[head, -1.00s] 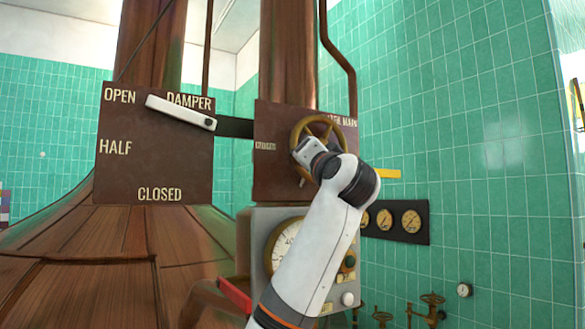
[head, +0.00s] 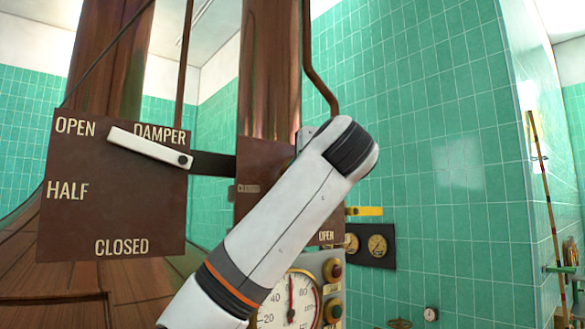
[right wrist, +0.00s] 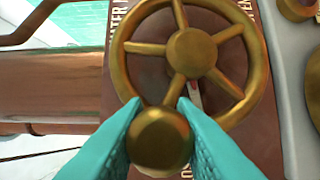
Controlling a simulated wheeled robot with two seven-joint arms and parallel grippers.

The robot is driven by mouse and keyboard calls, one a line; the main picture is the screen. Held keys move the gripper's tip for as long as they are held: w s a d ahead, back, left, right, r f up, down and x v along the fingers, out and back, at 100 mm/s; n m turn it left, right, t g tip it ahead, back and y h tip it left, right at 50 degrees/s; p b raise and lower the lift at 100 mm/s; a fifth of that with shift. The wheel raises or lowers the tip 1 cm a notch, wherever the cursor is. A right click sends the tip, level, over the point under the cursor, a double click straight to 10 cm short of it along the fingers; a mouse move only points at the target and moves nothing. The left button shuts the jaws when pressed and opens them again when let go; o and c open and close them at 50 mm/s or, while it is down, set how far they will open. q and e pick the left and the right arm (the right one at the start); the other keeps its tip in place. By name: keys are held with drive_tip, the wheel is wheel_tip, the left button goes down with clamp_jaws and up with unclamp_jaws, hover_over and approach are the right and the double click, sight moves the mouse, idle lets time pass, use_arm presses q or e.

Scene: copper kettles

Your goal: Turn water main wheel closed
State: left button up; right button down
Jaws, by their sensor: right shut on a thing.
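The water main wheel (right wrist: 192,54) is a spoked brass handwheel with a round knob (right wrist: 160,138) on its rim. In the right wrist view the knob sits at the lower middle, below the hub. My right gripper (right wrist: 160,106) has its teal fingers on both sides of the knob, shut on it. The wheel is mounted on a brown panel (head: 262,165), whose OPEN label shows in the head view at the lower right. In the head view my right arm hides the wheel and the gripper. A pale and red pointer shows behind the spokes. My left gripper is out of view.
A damper plate (head: 115,220) with a white lever (head: 150,147) near OPEN stands at the left. A gauge (head: 290,300) with buttons sits below the panel. A yellow tab (head: 368,211) and small gauges (head: 377,246) are at the right, before green tiles.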

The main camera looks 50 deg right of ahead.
drive_tip(key=shift+d+r+m+g+y+p, duration=0.15)
drive_tip(key=shift+r+m+y+p, duration=0.05)
drive_tip(key=shift+r+m+p, duration=0.2)
drive_tip(key=shift+d+r+m+g+y+p, duration=0.15)
drive_tip(key=shift+r+m+y+p, duration=0.1)
drive_tip(key=shift+m+p, duration=0.25)
drive_tip(key=shift+s+h, duration=0.1)
drive_tip(key=shift+h, duration=0.15)
drive_tip(key=c, duration=1.2)
unclamp_jaws()
drive_tip(key=shift+s+f, duration=0.1)
drive_tip(key=b+v, duration=0.3)
drive_tip(key=v, duration=0.3)
drive_tip(key=b+v, duration=0.3)
drive_tip(key=v, duration=0.2)
drive_tip(key=shift+s+a+r, duration=0.2)
drive_tip(key=shift+s, duration=0.1)
